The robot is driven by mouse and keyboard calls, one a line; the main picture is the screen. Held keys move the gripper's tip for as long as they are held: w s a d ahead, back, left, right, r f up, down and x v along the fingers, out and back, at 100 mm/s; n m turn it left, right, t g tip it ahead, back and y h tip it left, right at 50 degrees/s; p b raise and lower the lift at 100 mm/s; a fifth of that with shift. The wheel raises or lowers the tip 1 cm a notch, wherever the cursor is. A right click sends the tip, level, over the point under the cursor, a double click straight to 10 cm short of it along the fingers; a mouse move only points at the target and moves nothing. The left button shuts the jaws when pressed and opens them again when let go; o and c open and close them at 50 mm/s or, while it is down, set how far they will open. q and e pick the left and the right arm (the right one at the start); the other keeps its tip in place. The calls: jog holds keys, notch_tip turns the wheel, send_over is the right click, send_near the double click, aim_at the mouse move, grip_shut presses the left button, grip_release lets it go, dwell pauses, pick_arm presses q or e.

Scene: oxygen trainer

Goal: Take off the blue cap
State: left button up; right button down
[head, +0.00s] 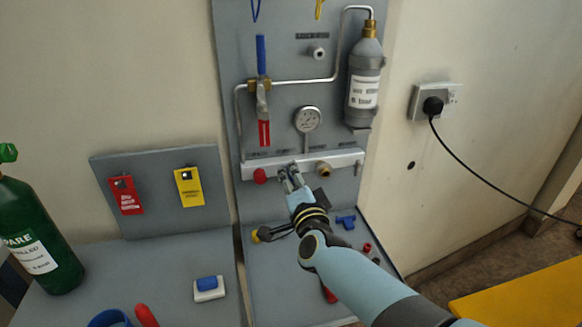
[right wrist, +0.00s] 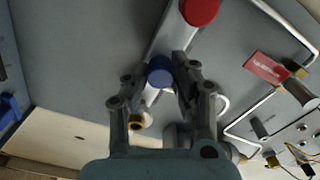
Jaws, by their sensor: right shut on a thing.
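The blue cap (right wrist: 160,71) shows in the right wrist view as a round blue face on the pale manifold bar (right wrist: 172,42). My right gripper (right wrist: 162,80) has its fingers on both sides of the cap and is shut on it. In the head view my right gripper (head: 290,178) reaches the manifold bar (head: 342,159) between a red cap (head: 260,176) and a brass outlet (head: 324,170). There the cap is hidden behind the fingers. My left gripper is not in view.
Above the bar are a gauge (head: 307,119), a red-handled valve (head: 264,132) and a grey bottle (head: 364,85). Red and yellow tags (head: 189,187) are at left, with a green cylinder (head: 38,240). A blue-and-white block (head: 208,288) lies on the shelf.

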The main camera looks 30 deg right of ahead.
jog(key=n+p, duration=0.1)
jog(key=n, duration=0.2)
jog(key=shift+n+p, duration=0.3)
jog(key=shift+n+p, duration=0.3)
jog(key=shift+n, duration=0.3)
jog(key=c, duration=1.1)
grip_release()
jog(key=shift+a, duration=0.1)
